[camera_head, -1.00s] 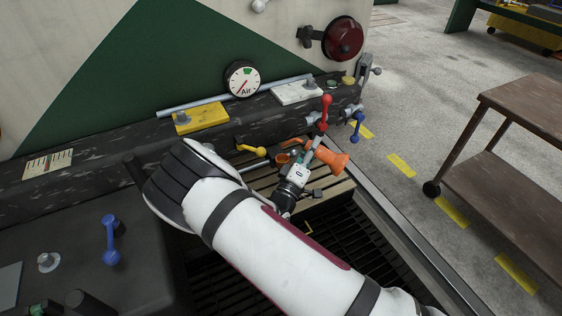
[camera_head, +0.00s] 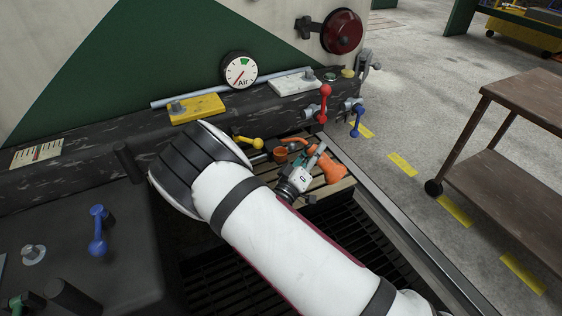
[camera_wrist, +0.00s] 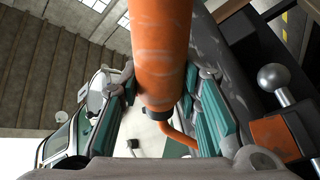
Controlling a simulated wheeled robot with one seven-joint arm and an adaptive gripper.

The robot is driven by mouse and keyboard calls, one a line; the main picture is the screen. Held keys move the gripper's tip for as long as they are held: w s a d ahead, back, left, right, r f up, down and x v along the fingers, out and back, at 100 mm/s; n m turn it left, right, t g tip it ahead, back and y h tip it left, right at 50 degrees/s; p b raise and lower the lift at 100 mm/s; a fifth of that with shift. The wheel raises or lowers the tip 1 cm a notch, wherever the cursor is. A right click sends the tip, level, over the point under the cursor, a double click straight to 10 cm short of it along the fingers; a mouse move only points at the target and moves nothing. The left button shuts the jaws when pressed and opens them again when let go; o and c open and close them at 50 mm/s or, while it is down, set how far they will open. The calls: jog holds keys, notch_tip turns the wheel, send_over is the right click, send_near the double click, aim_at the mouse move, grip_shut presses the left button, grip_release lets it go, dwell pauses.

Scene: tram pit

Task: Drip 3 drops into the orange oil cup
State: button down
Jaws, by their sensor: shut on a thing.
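My gripper (camera_head: 308,165) is shut on an orange oil can (camera_head: 328,168). The can shows in the wrist view as a scuffed orange cylinder (camera_wrist: 160,45) between the teal-padded fingers, with a thin bent orange spout at its dark end. In the head view the can is tilted, its spout (camera_head: 297,140) on the left side. A small orange oil cup (camera_head: 281,154) is just left of the gripper, near the spout. Whether the spout tip is over the cup is unclear, and no drop is visible. The wrist view shows an orange part (camera_wrist: 272,134) beside a silver ball.
A dark beam behind carries a yellow block (camera_head: 198,108), an air gauge (camera_head: 239,71), a red lever (camera_head: 324,104) and a blue lever (camera_head: 357,121). A yellow-knobbed lever (camera_head: 249,142) is close left of the cup. A brown cart (camera_head: 510,160) stands at right.

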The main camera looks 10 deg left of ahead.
jog(key=shift+r, duration=0.15)
jog(key=shift+r+p, duration=0.8)
jog(key=shift+r, duration=0.3)
jog(key=shift+w+a+r+p, duration=0.1)
jog(key=shift+r+p, duration=0.6)
jog(key=shift+r, duration=0.5)
jog(key=shift+w+a+r+p, duration=0.1)
jog(key=shift+r+p, duration=0.6)
jog(key=shift+r, duration=0.45)
jog(key=shift+w+a, duration=0.1)
jog(key=shift+a, duration=0.05)
jog(key=m+b, duration=0.1)
jog(key=m, duration=0.1)
jog(key=shift+w+a+f+m+g+b, duration=0.15)
jog(key=shift+m+g+b, duration=0.2)
jog(key=shift+m+g, duration=0.05)
jog(key=m+g+b, duration=0.1)
jog(key=m+b, duration=0.1)
jog(key=m, duration=0.3)
jog(key=shift+h+b, duration=0.4)
jog(key=m+g, duration=0.1)
jog(key=m, duration=0.1)
jog(key=shift+m, duration=0.4)
